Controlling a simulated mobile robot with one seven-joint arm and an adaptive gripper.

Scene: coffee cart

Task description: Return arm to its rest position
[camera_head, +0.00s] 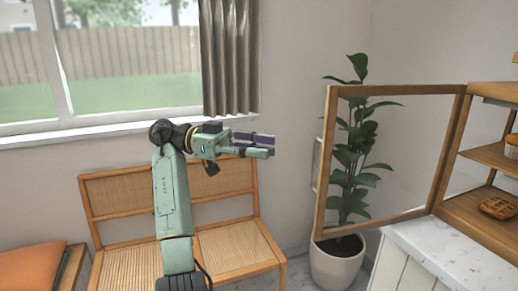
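My arm is pale green and rises from the bottom of the head view, bending at a dark joint. My gripper (269,147) points to the right, in front of the wall and above the woven bench. One dark finger and one pale green finger show, one above the other. They are too small and too edge-on to tell whether they are open or shut. No held object can be made out. The gripper appears apart from everything around it.
A wooden bench (237,246) with woven panels stands behind my arm. An orange cushion (32,268) lies at lower left. A framed glass door (330,165) stands open before a potted plant (338,268). Shelves (490,155) hold pastries above a white counter (455,255).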

